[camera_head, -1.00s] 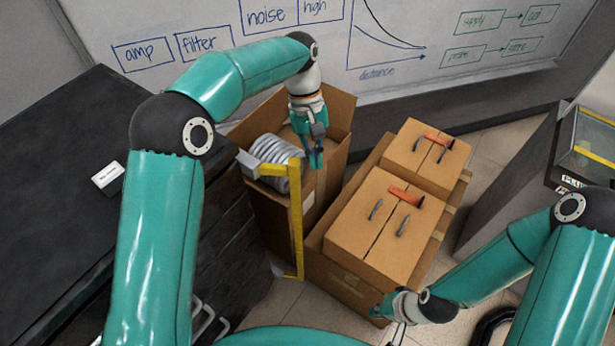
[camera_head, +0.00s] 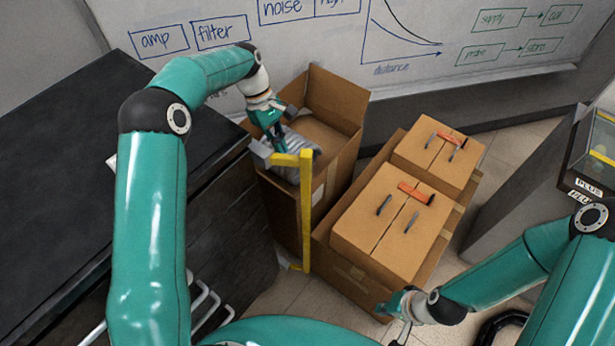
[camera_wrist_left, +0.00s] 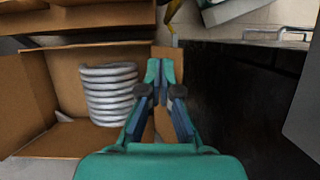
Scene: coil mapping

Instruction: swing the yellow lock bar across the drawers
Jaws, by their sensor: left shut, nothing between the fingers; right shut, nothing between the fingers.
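The yellow lock bar (camera_head: 306,215) hangs upright beside the front corner of the black drawer cabinet (camera_head: 120,190), with a short top arm joined to a grey bracket (camera_head: 262,153). The bar stands out from the drawers, not across them. A bit of yellow shows at the top of the left wrist view (camera_wrist_left: 172,12). My left gripper (camera_head: 272,146) is shut and empty, just behind the bracket, above the open box; whether it touches the bar I cannot tell. It also shows in the wrist view (camera_wrist_left: 160,72). My right gripper (camera_head: 400,322) is shut and empty at lower right.
An open cardboard box (camera_head: 337,105) with a grey coil (camera_head: 300,150) stands beside the cabinet. Two closed cartons (camera_head: 385,235) with orange tags sit on a larger box to the right. Drawer handles (camera_head: 203,300) stick out from the cabinet front. A whiteboard is behind.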

